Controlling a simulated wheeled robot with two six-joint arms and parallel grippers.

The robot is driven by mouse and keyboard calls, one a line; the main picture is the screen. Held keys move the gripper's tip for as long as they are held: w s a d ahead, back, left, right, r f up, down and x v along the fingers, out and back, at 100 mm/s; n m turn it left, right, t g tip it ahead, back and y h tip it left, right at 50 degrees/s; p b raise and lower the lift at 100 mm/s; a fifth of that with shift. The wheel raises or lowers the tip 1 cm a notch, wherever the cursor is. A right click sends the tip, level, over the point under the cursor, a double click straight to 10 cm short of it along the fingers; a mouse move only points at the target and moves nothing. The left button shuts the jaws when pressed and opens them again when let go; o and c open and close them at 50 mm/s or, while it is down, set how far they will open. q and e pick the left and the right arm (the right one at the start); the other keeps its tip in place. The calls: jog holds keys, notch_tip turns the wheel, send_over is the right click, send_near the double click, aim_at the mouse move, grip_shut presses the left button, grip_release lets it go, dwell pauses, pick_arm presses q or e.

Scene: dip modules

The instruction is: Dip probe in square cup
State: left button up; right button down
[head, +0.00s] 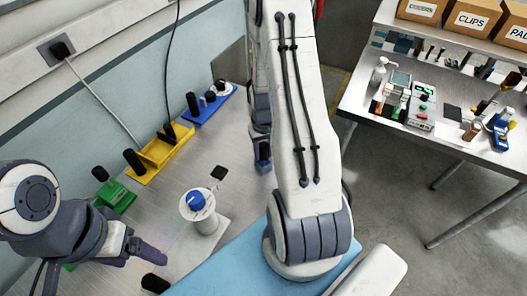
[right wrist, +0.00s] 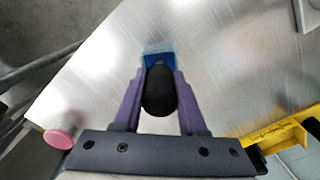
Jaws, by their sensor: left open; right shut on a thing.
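My right gripper (right wrist: 158,92) is shut on a black rounded handle, the probe (right wrist: 159,92). A small blue square-edged thing (right wrist: 157,58) shows just past the handle over the metal table; I cannot tell whether it is the square cup or part of the probe. In the head view my right gripper (head: 263,152) hangs over the table's right edge region, largely hidden by my arm. My left gripper (head: 148,250) is open and empty at the lower left, low over the table.
Along the wall side are a green holder (head: 117,197), a yellow tray (head: 150,166) and a blue tray (head: 205,109) with black-handled items. A pink-topped thing (right wrist: 60,137) is at the wrist view's left. A cluttered second table (head: 460,152) stands right.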

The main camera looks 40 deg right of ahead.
dwell(0.5)
jog(key=shift+r+p, duration=3.15)
jog(key=shift+r, duration=0.65)
